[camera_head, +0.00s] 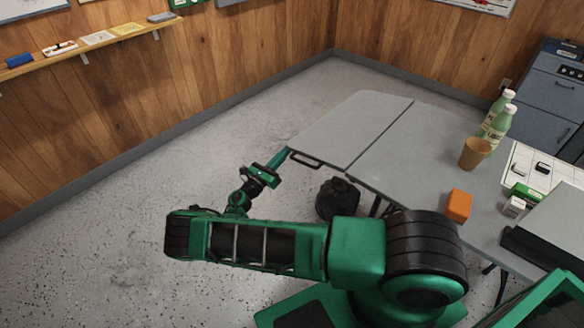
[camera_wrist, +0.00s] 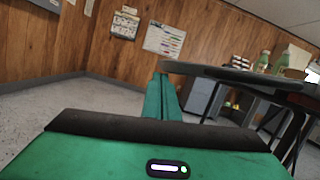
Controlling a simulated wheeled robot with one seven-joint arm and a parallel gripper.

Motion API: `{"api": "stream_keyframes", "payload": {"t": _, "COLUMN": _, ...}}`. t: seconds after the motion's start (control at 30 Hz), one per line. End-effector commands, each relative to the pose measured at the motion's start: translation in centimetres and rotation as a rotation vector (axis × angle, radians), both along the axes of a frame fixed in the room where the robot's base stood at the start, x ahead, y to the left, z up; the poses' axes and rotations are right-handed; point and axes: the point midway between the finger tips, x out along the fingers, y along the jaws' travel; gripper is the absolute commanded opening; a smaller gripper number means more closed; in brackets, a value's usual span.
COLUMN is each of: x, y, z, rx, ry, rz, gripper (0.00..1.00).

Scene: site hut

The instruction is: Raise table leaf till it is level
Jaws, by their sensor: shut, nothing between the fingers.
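The table leaf (camera_head: 340,122) is the grey end panel of the table, beyond a dark seam. In the head view it looks about in line with the main table top (camera_head: 415,160); a small tilt cannot be ruled out. A dark handle-like slot (camera_head: 306,160) shows at its near edge. My gripper (camera_head: 284,153) is shut and empty, its tips at the leaf's near left corner. In the wrist view the green fingers (camera_wrist: 162,95) reach up to the end of the leaf (camera_wrist: 215,73), seen nearly edge-on. I cannot tell whether they touch it.
A black rounded object (camera_head: 337,198) is on the floor below the table's near edge. The main top holds an orange block (camera_head: 458,206), a brown cup (camera_head: 474,153) and green bottles (camera_head: 497,123). A wall shelf (camera_head: 90,40) runs at left. Floor left of the table is clear.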

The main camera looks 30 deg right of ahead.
Motion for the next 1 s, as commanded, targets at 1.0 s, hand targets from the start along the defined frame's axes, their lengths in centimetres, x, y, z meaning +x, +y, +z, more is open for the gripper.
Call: {"api": "stream_keyframes", "payload": {"t": 1.0, "x": 0.7, "y": 0.5, "z": 5.7, "rx": 0.069, "ry": -0.189, "rz": 0.003, "gripper": 0.00}}
